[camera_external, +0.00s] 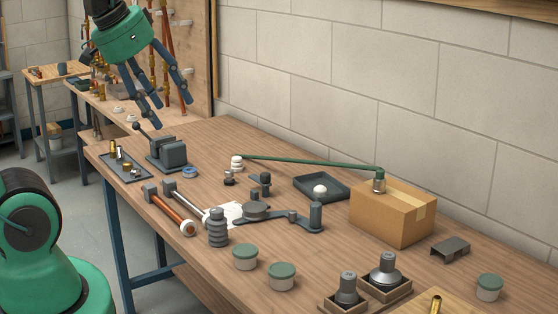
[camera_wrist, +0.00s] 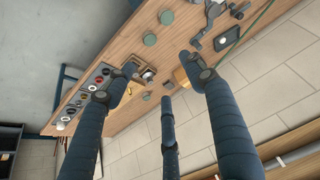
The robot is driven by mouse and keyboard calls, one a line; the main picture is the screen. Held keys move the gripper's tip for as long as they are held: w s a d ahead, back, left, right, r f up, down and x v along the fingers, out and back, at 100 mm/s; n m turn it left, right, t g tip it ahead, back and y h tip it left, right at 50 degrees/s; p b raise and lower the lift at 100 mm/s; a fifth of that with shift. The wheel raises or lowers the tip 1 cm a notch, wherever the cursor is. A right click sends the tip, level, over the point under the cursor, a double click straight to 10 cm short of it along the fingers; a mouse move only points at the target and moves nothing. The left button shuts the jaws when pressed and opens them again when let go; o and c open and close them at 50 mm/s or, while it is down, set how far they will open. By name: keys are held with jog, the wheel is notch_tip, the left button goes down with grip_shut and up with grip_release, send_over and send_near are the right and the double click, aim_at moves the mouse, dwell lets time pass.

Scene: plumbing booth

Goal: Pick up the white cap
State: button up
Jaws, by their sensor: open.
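A small white domed piece (camera_external: 320,190) sits in a shallow dark tray (camera_external: 309,180) in the middle of the workbench, left of the cardboard box. A second small white piece, stacked (camera_external: 237,161), stands by the left end of the green tube. I cannot tell which of these is the white cap. My gripper (camera_external: 170,108) is raised above the far left end of the bench, its fingers spread and pointing down, with nothing between them. In the wrist view my gripper (camera_wrist: 157,76) shows spread fingers over the bench, apart from everything below.
A cardboard box (camera_external: 392,216) supports the right end of the green tube (camera_external: 310,163). A grey vise (camera_external: 168,153), a red-handled tool (camera_external: 168,212) and green-lidded jars (camera_external: 281,277) crowd the bench. A block wall (camera_external: 380,90) runs behind it.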

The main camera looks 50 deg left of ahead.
jog(key=w+a+r+p, duration=0.1)
jog(key=w+a+r, duration=0.15)
jog(key=w, duration=0.45)
jog(key=w+a+r+n+g, duration=0.1)
jog(key=w+a+r, duration=0.1)
jog(key=w+a, duration=0.35)
jog(key=w+a+r+p, duration=0.1)
jog(key=w+r, duration=0.1)
jog(key=w, duration=0.6)
jog(key=w+a+f+n+g+p, duration=0.15)
jog(key=w+a+f, duration=0.25)
jog(key=w+a, duration=1.1)
jog(key=n+g+p, duration=0.2)
jog(key=p, duration=0.1)
send_over(235, 158)
notch_tip(235, 158, down, 31)
jog(key=shift+s+d+y, duration=0.1)
jog(key=shift+s+y, duration=0.2)
jog(key=shift+s, duration=0.1)
jog(key=shift+w+f, duration=0.15)
jog(key=shift+f, duration=1.25)
jog(key=shift+w+f, duration=0.2)
jog(key=shift+f, duration=1.25)
jog(key=shift+w+f, duration=0.15)
jog(key=shift+f, duration=1.25)
